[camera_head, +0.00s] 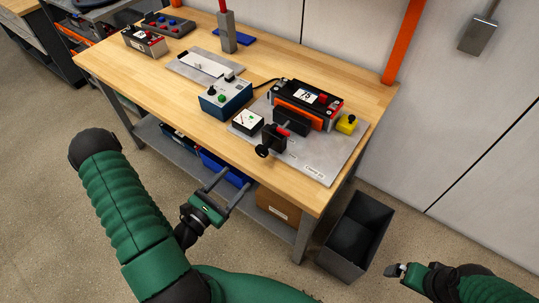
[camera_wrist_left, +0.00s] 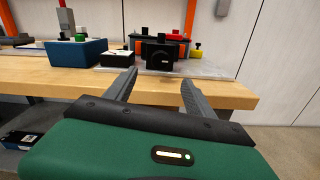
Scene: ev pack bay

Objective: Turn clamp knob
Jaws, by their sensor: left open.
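The clamp's black knob (camera_head: 262,151) sits at the front end of a dark clamp (camera_head: 274,137) on a grey plate (camera_head: 318,158). The clamp stands before a black and orange battery module (camera_head: 308,100). In the left wrist view, the clamp and its dark knob (camera_wrist_left: 160,60) lie ahead, beyond the fingertips. My left gripper (camera_head: 226,184) is open and empty, in front of the table and apart from the knob; its fingers also show in the left wrist view (camera_wrist_left: 157,82). My right gripper (camera_head: 396,270) is at the lower right, over the floor; its jaw opening is unclear.
A blue box with knobs (camera_head: 226,99) and a small white-faced meter (camera_head: 247,121) stand left of the clamp. A yellow knobbed piece (camera_head: 347,124) is at its right. The wooden table edge (camera_head: 215,146) lies between my left gripper and the clamp. A grey bin (camera_head: 356,235) stands on the floor.

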